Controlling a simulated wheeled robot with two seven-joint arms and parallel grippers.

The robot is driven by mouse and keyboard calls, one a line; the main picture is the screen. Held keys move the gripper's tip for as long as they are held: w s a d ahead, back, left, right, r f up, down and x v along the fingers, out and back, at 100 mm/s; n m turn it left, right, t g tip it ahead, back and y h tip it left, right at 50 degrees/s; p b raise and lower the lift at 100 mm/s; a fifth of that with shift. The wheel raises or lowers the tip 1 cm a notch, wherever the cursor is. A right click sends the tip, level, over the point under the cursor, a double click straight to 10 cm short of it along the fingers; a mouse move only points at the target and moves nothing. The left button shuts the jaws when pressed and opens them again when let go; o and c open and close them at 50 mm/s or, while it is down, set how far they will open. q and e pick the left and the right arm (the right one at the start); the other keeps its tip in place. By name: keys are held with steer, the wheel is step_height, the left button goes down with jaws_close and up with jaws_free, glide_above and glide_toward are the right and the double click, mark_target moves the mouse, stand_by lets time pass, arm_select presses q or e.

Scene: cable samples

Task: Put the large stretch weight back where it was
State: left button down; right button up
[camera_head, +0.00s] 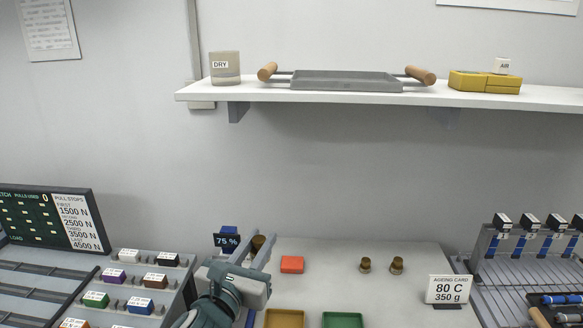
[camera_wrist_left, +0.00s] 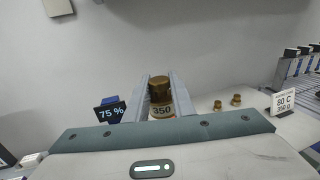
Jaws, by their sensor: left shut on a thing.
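A large brass weight (camera_wrist_left: 160,88) stands upright between the fingers of my left gripper (camera_wrist_left: 161,84), which is shut on it. In the head view, the weight (camera_head: 257,243) shows only in part between the fingers of the left gripper (camera_head: 256,240). A pale round piece marked 350 (camera_wrist_left: 162,111) is right below the weight in the wrist view. I cannot tell whether the weight touches it. Two smaller brass weights (camera_head: 365,265) (camera_head: 397,265) stand apart on the bench to the right. My right gripper is not in view.
A 75 % display (camera_head: 227,241) is close left of the gripper. A red block (camera_head: 292,264), a yellow tray (camera_head: 285,318) and a green tray (camera_head: 343,319) lie on the bench (camera_head: 325,250). An ageing card (camera_head: 448,290) stands at right. A shelf (camera_head: 300,95) hangs above.

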arm_select(q)
steer(key=s+a+f+n+y, duration=0.1)
steer(key=s+a+f+y, duration=0.1)
steer(key=s+a+f, duration=0.2)
steer(key=s+a+f+n+y, duration=0.2)
steer(key=s+a+f+y, duration=0.1)
steer(key=a, duration=0.4)
steer(key=shift+s+a+f+t, duration=0.3)
steer(key=shift+s+f, duration=0.1)
steer(key=shift+f, duration=0.15)
steer(key=s+f, duration=0.3)
steer(key=s, duration=0.6)
steer(key=shift+s+f, duration=0.3)
stand_by(1.2)
steer(key=shift+s, duration=0.1)
